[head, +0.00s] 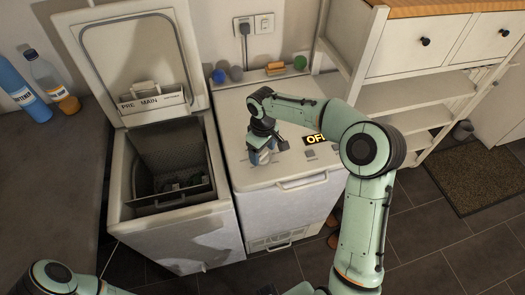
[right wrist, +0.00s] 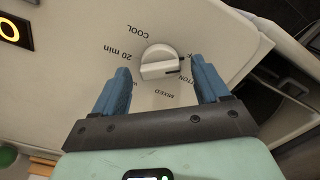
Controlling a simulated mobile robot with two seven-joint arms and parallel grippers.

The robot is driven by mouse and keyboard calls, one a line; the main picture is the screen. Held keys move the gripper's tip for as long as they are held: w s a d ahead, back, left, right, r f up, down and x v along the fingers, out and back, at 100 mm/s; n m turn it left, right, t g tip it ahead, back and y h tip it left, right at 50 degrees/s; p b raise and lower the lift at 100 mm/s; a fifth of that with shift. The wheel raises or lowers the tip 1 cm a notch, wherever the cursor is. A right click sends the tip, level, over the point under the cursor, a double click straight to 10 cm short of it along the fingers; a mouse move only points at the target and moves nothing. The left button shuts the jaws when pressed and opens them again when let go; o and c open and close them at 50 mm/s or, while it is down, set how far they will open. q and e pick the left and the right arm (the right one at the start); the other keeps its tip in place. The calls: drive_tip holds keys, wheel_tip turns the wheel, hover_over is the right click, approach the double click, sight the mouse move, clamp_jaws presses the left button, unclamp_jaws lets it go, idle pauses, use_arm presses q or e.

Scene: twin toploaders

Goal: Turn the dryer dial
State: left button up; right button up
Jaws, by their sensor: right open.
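The dryer (head: 290,185) is the white closed toploader on the right of the pair in the head view. Its dial (right wrist: 160,63) is a round white knob with a raised grip bar and a dark pointer mark. Labels COOL, 20 min, MIXED and a partly hidden one ending in TTON surround it. My right gripper (right wrist: 162,82) is open, its blue fingers on either side of the dial in the picture; I cannot tell whether they touch it. In the head view the right gripper (head: 262,152) is over the dryer top and hides the dial. My left gripper is not visible.
The open washer (head: 172,225) stands left of the dryer, lid raised, with a dark drum opening. A lit OFF display (head: 315,139) is on the dryer top. Small balls and a brush (head: 276,69) sit along the back ledge. Bottles (head: 50,85) stand on the left counter.

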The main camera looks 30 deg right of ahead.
drive_tip(key=shift+f, duration=0.15)
drive_tip(key=c, duration=1.1)
drive_tip(key=shift+o, duration=0.2)
